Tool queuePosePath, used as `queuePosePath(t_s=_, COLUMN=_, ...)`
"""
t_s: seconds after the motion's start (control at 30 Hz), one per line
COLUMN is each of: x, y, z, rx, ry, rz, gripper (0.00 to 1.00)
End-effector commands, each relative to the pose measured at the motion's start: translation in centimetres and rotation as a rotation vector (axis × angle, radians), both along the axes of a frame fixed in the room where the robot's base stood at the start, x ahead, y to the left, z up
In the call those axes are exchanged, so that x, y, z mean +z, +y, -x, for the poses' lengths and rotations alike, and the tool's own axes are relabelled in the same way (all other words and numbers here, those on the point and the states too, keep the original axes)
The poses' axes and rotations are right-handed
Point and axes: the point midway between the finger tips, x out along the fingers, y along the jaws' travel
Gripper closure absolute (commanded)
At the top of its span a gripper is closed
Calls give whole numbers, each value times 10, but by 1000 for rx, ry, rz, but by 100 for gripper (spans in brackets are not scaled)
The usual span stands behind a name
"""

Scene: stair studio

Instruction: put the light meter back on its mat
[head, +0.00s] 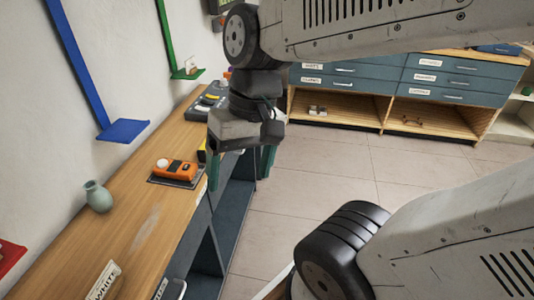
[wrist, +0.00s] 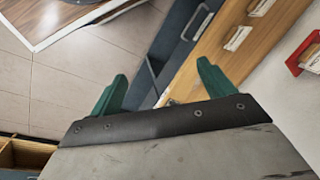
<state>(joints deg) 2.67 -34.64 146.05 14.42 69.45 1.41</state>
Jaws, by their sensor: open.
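The light meter (head: 176,169), an orange body with a white dome, lies on a dark mat (head: 157,180) on the wooden counter in the head view. The mat's dark border shows around its near side. My gripper (head: 240,168) hangs to the right of the meter, apart from it, near the counter's front edge. Its two green fingers are spread with nothing between them. The fingers also show in the wrist view (wrist: 160,85), over the counter's front and the floor. The meter does not show in the wrist view.
A grey-green vase (head: 97,196) stands left of the mat on the counter (head: 120,235). A dark device (head: 207,100) with yellow parts sits farther back. A blue wall bracket (head: 122,130) juts out above the counter. Drawers (head: 440,78) stand across the open tiled floor.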

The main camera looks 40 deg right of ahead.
Motion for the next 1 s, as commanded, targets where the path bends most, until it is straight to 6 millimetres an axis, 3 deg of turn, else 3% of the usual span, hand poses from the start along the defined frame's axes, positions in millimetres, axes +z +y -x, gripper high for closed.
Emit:
queuePosePath(t_s=0.1, x=12, y=-21, z=14, rx=93, ry=-83, rz=146, gripper=18)
queuePosePath(t_s=0.3, x=20, y=-39, z=22, rx=146, ry=-126, rz=248, gripper=18)
queuePosePath(t_s=1.0, x=20, y=-40, z=21, rx=146, ry=-126, rz=249, gripper=18)
